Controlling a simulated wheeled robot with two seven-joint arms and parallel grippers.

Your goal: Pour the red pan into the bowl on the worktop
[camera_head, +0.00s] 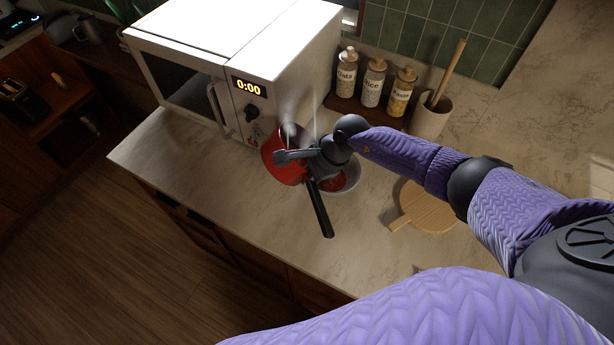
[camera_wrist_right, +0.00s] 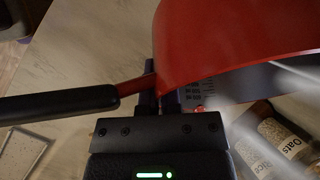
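The red pan (camera_head: 285,160) is off the worktop beside the microwave, steeply tilted, its black handle (camera_head: 320,210) pointing toward the front edge. In the right wrist view the pan (camera_wrist_right: 235,40) fills the upper right. The bowl (camera_head: 350,187) stands on the worktop just right of and partly under the gripper. Something red shows inside it. The gripper and pan handle hide part of the bowl. My left gripper is not in view.
A white microwave (camera_head: 235,50) stands close at the left. Several labelled jars (camera_head: 373,83) and a utensil crock (camera_head: 431,115) stand behind. A round wooden board (camera_head: 428,207) lies right of the bowl. Pale steam rises by the pan. The worktop front left is clear.

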